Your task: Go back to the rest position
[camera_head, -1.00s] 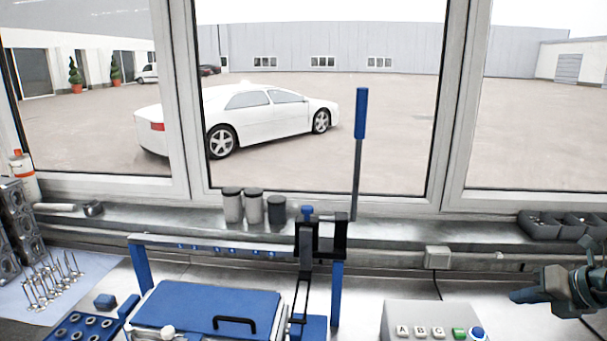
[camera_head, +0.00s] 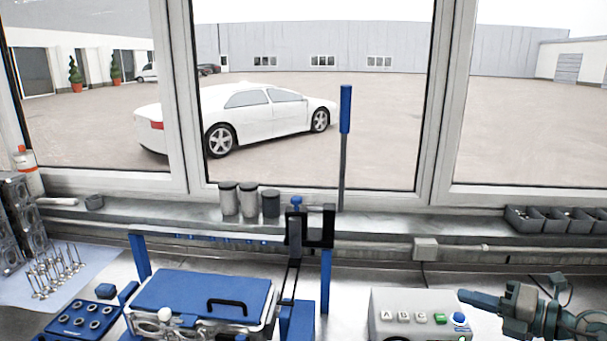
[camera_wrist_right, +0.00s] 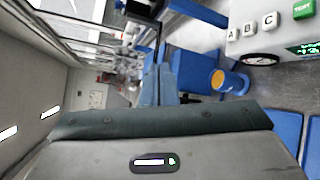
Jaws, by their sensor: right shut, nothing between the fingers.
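My right gripper (camera_head: 466,297) comes in from the right in the head view, its blue fingers shut and pointing left. It appears empty, just above and right of the grey button box (camera_head: 384,302). In the right wrist view the closed blue fingers (camera_wrist_right: 158,84) have nothing between them. The box also shows there (camera_wrist_right: 243,45), at the upper right, with its A, B, C and TEST keys. My left gripper is in neither view.
A blue-lidded case (camera_head: 200,292) and a press with a tall blue-handled lever (camera_head: 345,110) stand left of the box. Dark bins (camera_head: 560,222) sit on the right sill. Bench surface shows between press and box.

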